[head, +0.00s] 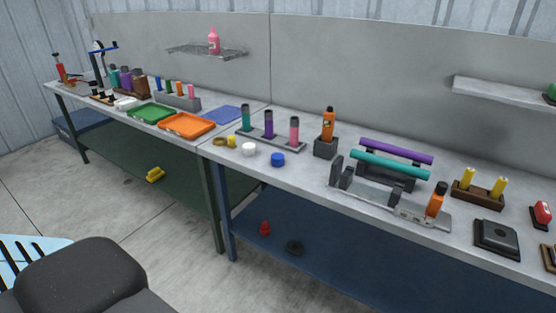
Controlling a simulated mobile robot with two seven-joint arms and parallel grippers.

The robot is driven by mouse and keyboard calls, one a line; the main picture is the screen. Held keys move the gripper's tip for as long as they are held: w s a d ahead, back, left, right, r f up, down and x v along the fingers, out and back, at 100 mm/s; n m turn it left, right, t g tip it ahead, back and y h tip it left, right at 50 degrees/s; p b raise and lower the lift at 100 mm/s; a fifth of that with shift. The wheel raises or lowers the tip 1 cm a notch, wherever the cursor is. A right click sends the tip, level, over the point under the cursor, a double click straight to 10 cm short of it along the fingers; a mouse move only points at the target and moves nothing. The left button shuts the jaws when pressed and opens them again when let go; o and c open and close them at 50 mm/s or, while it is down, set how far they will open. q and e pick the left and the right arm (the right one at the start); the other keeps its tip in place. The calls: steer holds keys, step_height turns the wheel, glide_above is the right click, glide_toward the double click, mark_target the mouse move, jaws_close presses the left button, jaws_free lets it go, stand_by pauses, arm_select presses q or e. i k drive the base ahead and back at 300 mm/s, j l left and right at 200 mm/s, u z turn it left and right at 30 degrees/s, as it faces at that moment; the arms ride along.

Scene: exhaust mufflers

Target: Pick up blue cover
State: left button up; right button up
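A small round blue cover (277,160) lies on the grey worktop near its front edge, in the middle of the head view. A white round cap (249,148) lies just to its left, apart from it. Neither of my grippers is in view, and nothing is seen touching the blue cover.
The worktop (300,174) is clear around the blue cover. Behind it stand a rack with three coloured tubes (268,124) and an orange bottle in a dark block (326,146). To its right is a stand with purple and teal cylinders (388,165). An orange tray (187,125) is left.

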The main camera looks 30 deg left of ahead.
mark_target(277, 159)
steer(key=u, duration=1.3)
steer(key=i+j+z, duration=0.2)
steer(key=i+j, duration=0.2)
steer(key=j, duration=0.15)
steer(key=i+j+z, duration=0.2)
steer(key=i+j, duration=0.2)
steer(key=j, duration=0.25)
steer(key=i+j+z, duration=0.15)
steer(key=j, duration=0.2)
steer(key=i+j+z, duration=0.1)
steer(key=j, duration=0.25)
steer(key=i+j+z, duration=0.1)
steer(key=j, duration=0.25)
steer(key=i+j+z, duration=0.1)
steer(key=i+j, duration=0.15)
steer(key=j, duration=0.1)
